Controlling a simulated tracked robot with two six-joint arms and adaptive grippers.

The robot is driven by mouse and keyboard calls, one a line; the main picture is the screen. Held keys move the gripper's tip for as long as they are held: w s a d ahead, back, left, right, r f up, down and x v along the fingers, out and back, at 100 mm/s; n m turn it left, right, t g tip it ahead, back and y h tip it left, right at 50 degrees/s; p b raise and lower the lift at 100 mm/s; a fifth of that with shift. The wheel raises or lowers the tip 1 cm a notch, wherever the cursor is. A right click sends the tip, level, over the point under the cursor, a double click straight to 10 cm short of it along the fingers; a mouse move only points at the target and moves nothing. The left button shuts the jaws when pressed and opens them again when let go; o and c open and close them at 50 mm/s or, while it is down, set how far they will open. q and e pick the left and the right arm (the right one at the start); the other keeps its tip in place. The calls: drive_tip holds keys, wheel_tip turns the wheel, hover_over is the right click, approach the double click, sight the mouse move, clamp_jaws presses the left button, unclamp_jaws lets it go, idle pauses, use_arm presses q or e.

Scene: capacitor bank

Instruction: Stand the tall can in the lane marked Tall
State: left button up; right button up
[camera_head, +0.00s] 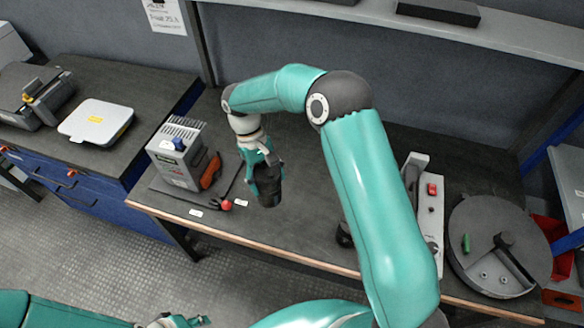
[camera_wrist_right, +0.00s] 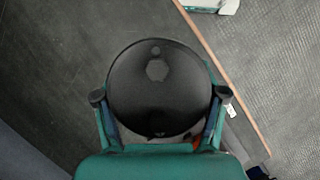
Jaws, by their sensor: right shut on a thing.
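A dark round can (camera_head: 271,198) is held by my right gripper (camera_head: 265,176) over the middle of the workbench. It looks about upright; I cannot tell whether its base touches the bench. In the right wrist view its round black top (camera_wrist_right: 158,92) sits between the two fingers of my right gripper (camera_wrist_right: 160,98). Small white labels (camera_head: 241,202) lie on the bench left of the can; their writing is too small to read, so I cannot tell the Tall lane. My left gripper (camera_head: 180,321) is at the bottom edge, partly cut off.
A grey charger-like box (camera_head: 178,154) with a red-orange clip (camera_head: 211,171) and a red knob (camera_head: 226,205) stand left of the can. A grey fixture (camera_head: 430,215) and a round drum (camera_head: 499,245) are at the right. A dark object (camera_head: 344,236) is partly behind my arm.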

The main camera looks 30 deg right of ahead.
drive_tip(key=d+r+n, duration=0.1)
drive_tip(key=d+r+n+h, duration=0.1)
drive_tip(key=n, duration=0.1)
drive_tip(key=d+r+n+b, duration=0.1)
drive_tip(key=shift+s+d+r+n+t+h, duration=0.1)
drive_tip(key=shift+s+d+n+t+h, duration=0.1)
drive_tip(key=shift+d+n+t+h, duration=0.15)
drive_tip(key=d+r+n+h+b, duration=0.1)
drive_tip(key=d+r+n+b, duration=0.3)
drive_tip(key=d+b, duration=0.8)
drive_tip(key=shift+m, duration=0.65)
drive_tip(key=shift+w+a+f, duration=0.1)
drive_tip(key=shift+f, duration=4.7)
drive_tip(key=shift+w+a+f, duration=0.1)
drive_tip(key=shift+f, duration=4.7)
drive_tip(key=shift+f, duration=0.1)
drive_tip(key=o, duration=1.8)
